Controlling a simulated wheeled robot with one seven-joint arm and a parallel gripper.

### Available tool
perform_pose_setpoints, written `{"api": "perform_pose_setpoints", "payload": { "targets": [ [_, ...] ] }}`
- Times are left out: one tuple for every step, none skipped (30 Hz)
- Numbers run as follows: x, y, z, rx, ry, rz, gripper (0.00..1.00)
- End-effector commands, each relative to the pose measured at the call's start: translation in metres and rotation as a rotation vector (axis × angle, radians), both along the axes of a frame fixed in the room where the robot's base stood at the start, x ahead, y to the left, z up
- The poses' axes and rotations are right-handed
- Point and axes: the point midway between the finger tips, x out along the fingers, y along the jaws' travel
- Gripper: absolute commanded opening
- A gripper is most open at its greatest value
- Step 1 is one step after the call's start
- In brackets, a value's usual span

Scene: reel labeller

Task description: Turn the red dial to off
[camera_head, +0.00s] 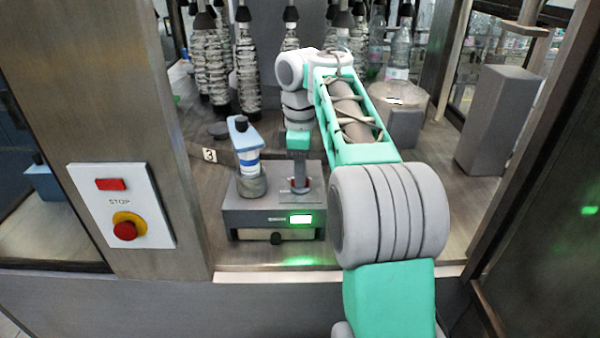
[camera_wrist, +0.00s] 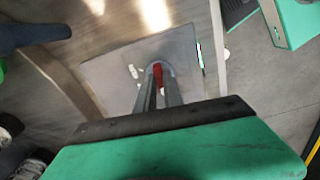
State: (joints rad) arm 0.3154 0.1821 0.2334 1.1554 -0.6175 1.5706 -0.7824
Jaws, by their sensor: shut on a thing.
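The red dial (camera_wrist: 157,71) sits on the top of a grey box-shaped unit (camera_head: 245,217). In the wrist view it shows between my two finger tips. In the head view only a bit of red shows at the fingers. My gripper (camera_head: 300,186) points down onto the right part of the unit's top. In the wrist view my gripper (camera_wrist: 158,84) is shut on the red dial, one finger on each side. The dial's markings and its setting cannot be read.
A blue-and-white device (camera_head: 246,158) stands on the unit, left of my gripper. A lit green-white display (camera_head: 300,219) is on its front. A STOP panel (camera_head: 88,188) with a red button is on the left post. Bottles (camera_head: 398,58) stand behind; a grey block (camera_head: 497,120) stands right.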

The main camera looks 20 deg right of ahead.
Motion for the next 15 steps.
{"api": "perform_pose_setpoints", "payload": {
  "targets": [
    [-0.0006, -0.0007, -0.0006, 0.001, 0.003, 0.020, 0.00],
    [-0.0006, -0.0007, -0.0006, 0.001, 0.003, 0.033, 0.00],
    [-0.0006, -0.0007, -0.0006, 0.001, 0.003, 0.047, 0.00],
    [-0.0005, -0.0007, -0.0007, 0.001, 0.003, 0.056, 0.00],
    [-0.0005, -0.0007, -0.0007, 0.001, 0.003, 0.066, 0.00],
    [-0.0006, -0.0007, -0.0007, 0.001, 0.003, 0.077, 0.00],
    [-0.0006, -0.0006, -0.0007, 0.001, 0.003, 0.083, 0.00],
    [-0.0006, -0.0006, -0.0007, 0.001, 0.003, 0.089, 0.00],
    [-0.0006, -0.0006, -0.0007, 0.001, 0.003, 0.094, 0.00],
    [-0.0006, -0.0006, -0.0007, 0.001, 0.003, 0.097, 0.00],
    [-0.0005, -0.0005, -0.0007, 0.001, 0.003, 0.100, 0.00],
    [-0.0005, -0.0005, -0.0008, 0.001, 0.003, 0.103, 0.00],
    [-0.0005, -0.0005, -0.0007, 0.001, 0.003, 0.104, 0.00],
    [-0.0005, -0.0005, -0.0008, 0.001, 0.003, 0.105, 0.00],
    [-0.0005, -0.0005, -0.0007, 0.001, 0.003, 0.106, 0.00]
  ]
}}
